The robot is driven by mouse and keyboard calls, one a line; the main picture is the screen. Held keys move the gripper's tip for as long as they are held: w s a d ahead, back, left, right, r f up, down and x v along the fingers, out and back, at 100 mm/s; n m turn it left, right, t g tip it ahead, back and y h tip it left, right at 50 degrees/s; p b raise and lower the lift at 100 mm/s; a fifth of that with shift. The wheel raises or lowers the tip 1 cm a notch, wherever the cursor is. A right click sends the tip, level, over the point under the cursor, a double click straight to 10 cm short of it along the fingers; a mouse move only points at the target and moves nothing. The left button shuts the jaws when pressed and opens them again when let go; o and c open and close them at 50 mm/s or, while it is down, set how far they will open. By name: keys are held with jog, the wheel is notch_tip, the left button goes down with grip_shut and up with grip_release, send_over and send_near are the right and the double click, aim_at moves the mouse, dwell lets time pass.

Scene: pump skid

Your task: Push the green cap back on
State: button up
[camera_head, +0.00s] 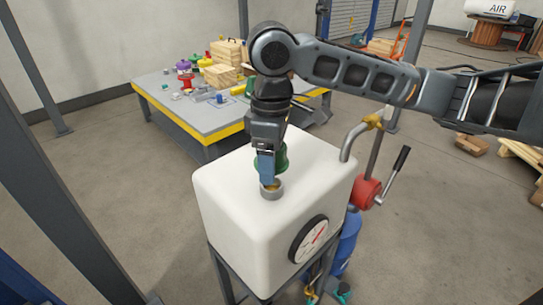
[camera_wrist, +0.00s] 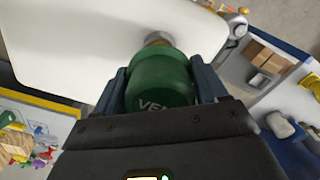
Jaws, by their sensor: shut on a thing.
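My gripper (camera_head: 268,168) points down over the top of the white tank (camera_head: 230,205). It is shut on the green cap (camera_head: 281,158), which shows mostly behind the finger in the head view. In the wrist view the green cap (camera_wrist: 160,82) sits between the two blue fingers, with part of its lettering visible. A short metal neck (camera_head: 271,190) stands on the tank top directly below the cap. In the wrist view the neck (camera_wrist: 157,39) shows just beyond the cap's far end. I cannot tell whether cap and neck touch.
A gauge (camera_head: 309,238) is on the tank's front side. A bent pipe (camera_head: 352,138) with a brass fitting rises from the tank's right, near a red pump with a lever (camera_head: 397,168). A workbench (camera_head: 200,121) with wooden blocks and small parts stands behind.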

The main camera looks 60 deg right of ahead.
jog(key=shift+f+b, duration=0.45)
jog(key=shift+f, duration=0.4)
jog(key=shift+f+b, duration=0.9)
jog(key=shift+f, duration=0.9)
dwell(1.0)
jog(key=o, duration=1.3)
jog(key=shift+r, duration=0.1)
notch_tip(320, 180, up, 8)
jog(key=shift+f, duration=0.1)
